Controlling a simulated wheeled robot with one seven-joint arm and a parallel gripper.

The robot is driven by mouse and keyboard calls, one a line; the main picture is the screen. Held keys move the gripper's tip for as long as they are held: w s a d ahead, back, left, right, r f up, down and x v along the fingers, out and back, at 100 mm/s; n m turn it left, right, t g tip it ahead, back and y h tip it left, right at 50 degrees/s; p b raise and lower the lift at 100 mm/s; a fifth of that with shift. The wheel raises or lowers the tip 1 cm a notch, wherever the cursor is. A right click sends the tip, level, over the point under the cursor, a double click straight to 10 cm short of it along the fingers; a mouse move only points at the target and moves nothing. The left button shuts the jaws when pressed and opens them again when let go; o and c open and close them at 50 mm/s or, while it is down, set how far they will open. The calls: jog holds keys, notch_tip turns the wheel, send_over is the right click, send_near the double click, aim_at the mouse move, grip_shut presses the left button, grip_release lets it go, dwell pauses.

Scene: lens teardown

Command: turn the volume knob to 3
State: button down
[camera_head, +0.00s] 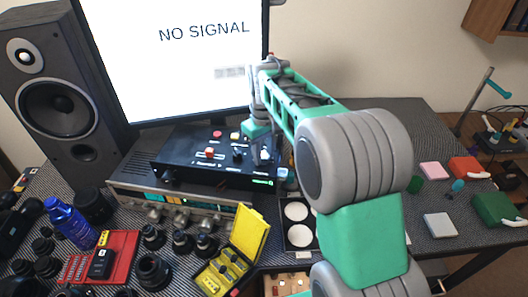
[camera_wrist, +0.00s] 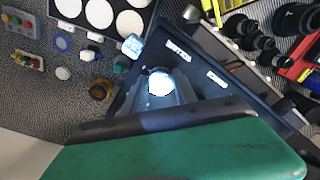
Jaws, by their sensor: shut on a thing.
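A black control box (camera_head: 185,152) sits on a silver receiver (camera_head: 135,192) below the monitor. In the wrist view, my gripper (camera_wrist: 163,88) is shut on a round knob with a bright pale top (camera_wrist: 160,82), taken to be the volume knob. The grey fingers lie around it. White labels (camera_wrist: 178,50) on the panel beside it are too small to read. The knob's pointer and scale cannot be made out.
The box also carries a red button (camera_head: 218,134), an orange-red control (camera_head: 209,152) and a black knob (camera_head: 238,155), close to my gripper. A tray of white discs (camera_head: 297,212) lies to the right. A yellow case (camera_head: 249,235) and several black lens parts stand in front.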

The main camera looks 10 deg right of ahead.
aim_at(264, 155)
jog(key=m, duration=0.6)
dwell(0.5)
jog(key=c, duration=1)
grip_release()
jog(key=shift+o, duration=0.2)
notch_tip(264, 155, up, 8)
jog(key=shift+f, duration=0.1)
